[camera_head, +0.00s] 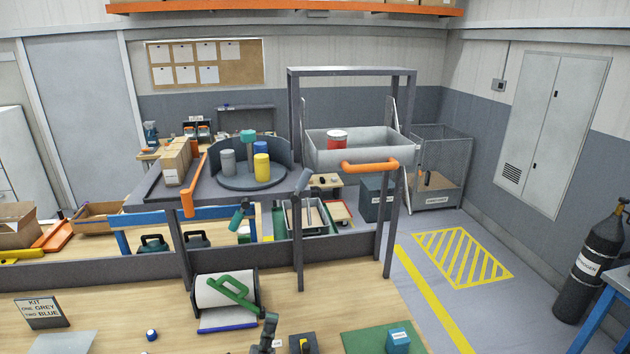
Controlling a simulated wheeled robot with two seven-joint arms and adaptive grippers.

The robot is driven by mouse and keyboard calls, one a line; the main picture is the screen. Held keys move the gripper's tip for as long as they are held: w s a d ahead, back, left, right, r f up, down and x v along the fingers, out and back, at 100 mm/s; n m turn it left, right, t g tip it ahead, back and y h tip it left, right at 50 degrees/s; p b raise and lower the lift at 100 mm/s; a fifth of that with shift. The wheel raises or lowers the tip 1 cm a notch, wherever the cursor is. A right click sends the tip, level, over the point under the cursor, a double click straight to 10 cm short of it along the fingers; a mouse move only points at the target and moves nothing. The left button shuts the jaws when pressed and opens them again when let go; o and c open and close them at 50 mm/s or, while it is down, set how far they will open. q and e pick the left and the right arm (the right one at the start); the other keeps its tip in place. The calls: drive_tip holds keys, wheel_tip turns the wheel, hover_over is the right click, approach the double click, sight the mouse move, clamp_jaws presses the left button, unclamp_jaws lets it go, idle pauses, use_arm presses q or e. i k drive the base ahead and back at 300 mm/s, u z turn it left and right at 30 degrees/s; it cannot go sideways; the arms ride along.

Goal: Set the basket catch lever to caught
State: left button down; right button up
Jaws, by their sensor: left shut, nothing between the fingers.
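The basket (325,150) is a pale grey open tray under a dark frame, with an orange handle (370,166) along its front edge. A grey-tipped lever (303,181) leans on a dark post in front and left of the basket. It looks like the catch lever, but I cannot tell its setting. My right gripper is not in view.
A red and white can (337,141) sits in the basket. Several cylinders stand on a round turntable (252,183) to its left. A dark rail (330,247) borders the near wooden bench. A reel with a green handle (235,291) and a green mat (365,342) occupy the bench.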

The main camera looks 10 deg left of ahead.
sight(306, 176)
drive_tip(key=i, duration=1.2)
